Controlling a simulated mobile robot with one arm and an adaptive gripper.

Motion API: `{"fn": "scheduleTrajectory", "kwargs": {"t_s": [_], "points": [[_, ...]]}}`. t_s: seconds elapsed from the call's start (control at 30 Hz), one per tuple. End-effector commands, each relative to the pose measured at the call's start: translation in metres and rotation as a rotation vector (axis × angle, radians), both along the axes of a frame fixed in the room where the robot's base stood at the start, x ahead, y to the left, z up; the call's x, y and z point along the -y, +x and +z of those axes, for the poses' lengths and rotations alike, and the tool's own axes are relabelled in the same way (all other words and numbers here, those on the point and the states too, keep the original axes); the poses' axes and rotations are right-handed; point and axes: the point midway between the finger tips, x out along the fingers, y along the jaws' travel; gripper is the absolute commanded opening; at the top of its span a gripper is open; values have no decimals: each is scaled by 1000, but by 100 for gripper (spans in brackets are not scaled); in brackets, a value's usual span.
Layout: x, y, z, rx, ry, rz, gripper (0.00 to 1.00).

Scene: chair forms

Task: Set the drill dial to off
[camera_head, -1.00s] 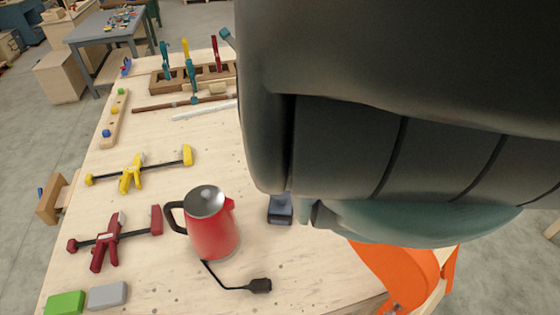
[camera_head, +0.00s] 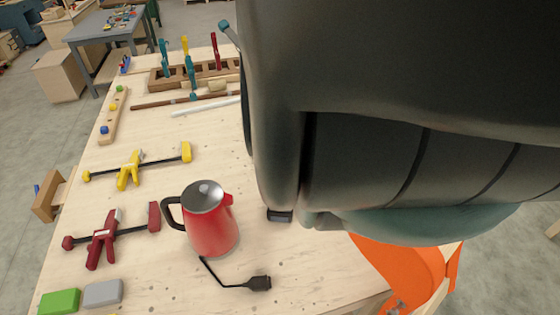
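No drill or dial can be made out in the head view. A small dark blue-grey block (camera_head: 279,215) shows at the lower left edge of my large dark arm; I cannot tell whether it is part of the drill. My arm fills the upper right and hides much of the bench behind it. My gripper cannot be made out.
A red kettle (camera_head: 211,222) with a black plug (camera_head: 258,283) stands on the wooden bench (camera_head: 170,255). A yellow clamp (camera_head: 130,170), a red clamp (camera_head: 103,240) and green (camera_head: 60,302) and grey blocks (camera_head: 103,293) lie left. An orange shell (camera_head: 400,268) is at right.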

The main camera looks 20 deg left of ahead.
Motion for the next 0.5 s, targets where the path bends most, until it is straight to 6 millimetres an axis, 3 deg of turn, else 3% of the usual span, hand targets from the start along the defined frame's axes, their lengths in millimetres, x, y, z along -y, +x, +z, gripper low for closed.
{"fn": "scheduleTrajectory", "kwargs": {"t_s": [0.17, 0.2, 0.5], "points": [[0, 0, 0, 0, 0, 0, 41], [0, 0, 0, 0, 0, 0, 47], [0, 0, 0, 0, 0, 0, 16]]}}
